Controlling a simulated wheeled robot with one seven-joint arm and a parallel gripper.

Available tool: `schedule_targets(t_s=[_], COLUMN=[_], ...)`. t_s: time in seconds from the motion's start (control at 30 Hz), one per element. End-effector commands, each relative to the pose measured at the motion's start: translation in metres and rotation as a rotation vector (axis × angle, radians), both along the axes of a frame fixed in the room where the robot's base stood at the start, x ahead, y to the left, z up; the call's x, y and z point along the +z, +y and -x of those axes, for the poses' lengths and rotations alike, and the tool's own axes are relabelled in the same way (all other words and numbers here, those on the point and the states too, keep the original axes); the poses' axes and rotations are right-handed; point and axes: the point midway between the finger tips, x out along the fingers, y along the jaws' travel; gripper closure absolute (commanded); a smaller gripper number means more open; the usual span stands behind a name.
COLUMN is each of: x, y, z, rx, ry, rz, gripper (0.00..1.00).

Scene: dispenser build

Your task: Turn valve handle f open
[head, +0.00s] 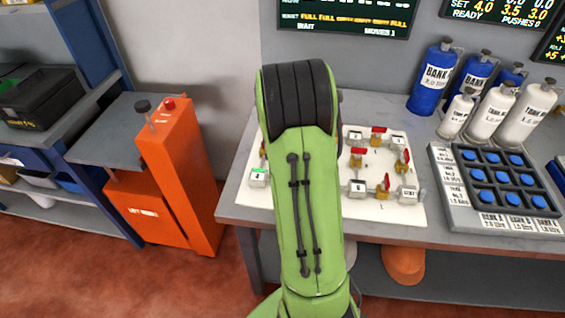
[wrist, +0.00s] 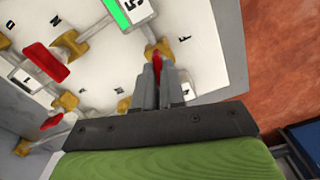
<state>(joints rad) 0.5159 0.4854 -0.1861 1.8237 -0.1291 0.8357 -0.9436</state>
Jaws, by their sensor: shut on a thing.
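In the wrist view, valve handle f (wrist: 157,63) is a small red handle on a brass valve body, beside the printed letter F on the white panel (wrist: 220,60). My gripper (wrist: 160,72) is shut on this handle, with red showing between and beside the dark fingers. Most of the handle is hidden by the fingers, so its exact angle is hard to tell. In the head view, my green arm reaches over the panel (head: 405,222) and hides its middle and my gripper.
A box with a green light (wrist: 117,12) is near valve f. Other red handles (wrist: 45,62) stand nearby. The head view shows a button pad (head: 445,185), blue bottles (head: 432,80) and white bottles (head: 492,110) right of the panel, and an orange cabinet (head: 180,170) at left.

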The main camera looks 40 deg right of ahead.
Motion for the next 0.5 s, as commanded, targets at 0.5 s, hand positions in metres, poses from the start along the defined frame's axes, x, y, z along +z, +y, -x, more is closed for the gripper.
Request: schedule_targets(t_s=[0.5], x=[-0.0002], y=[0.0000], z=[0.0001], rx=[0.281], ry=[0.001], rz=[0.000], gripper=[1.00])
